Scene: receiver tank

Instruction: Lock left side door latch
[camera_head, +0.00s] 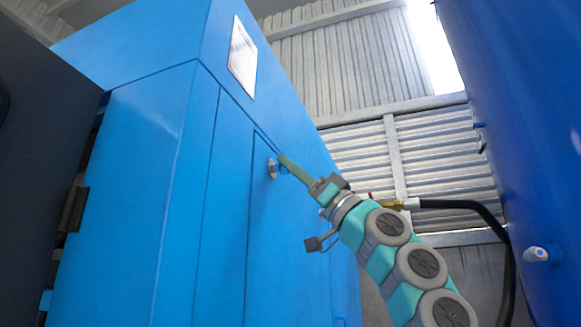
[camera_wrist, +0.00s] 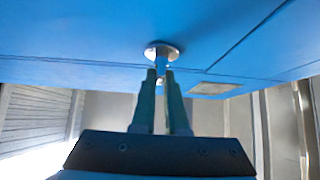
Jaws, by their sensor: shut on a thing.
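The latch (camera_head: 272,168) is a small metal fitting on the narrow side door (camera_head: 263,225) of the blue cabinet. In the wrist view it shows as a round silver plate (camera_wrist: 161,50) on the blue panel, with a small part standing out from it. My gripper (camera_head: 282,160) reaches the latch from the right. In the wrist view its two green fingers (camera_wrist: 160,75) are close together at the latch's protruding part and shut on it. The fingertips partly hide that part, so its exact turn is hard to tell.
A dark panel (camera_head: 45,150) stands at the left. A large blue tank (camera_head: 520,130) stands at the right, with a black hose (camera_head: 470,205) in front of it. A white label (camera_head: 243,57) is on the cabinet above the latch. Corrugated walls are behind.

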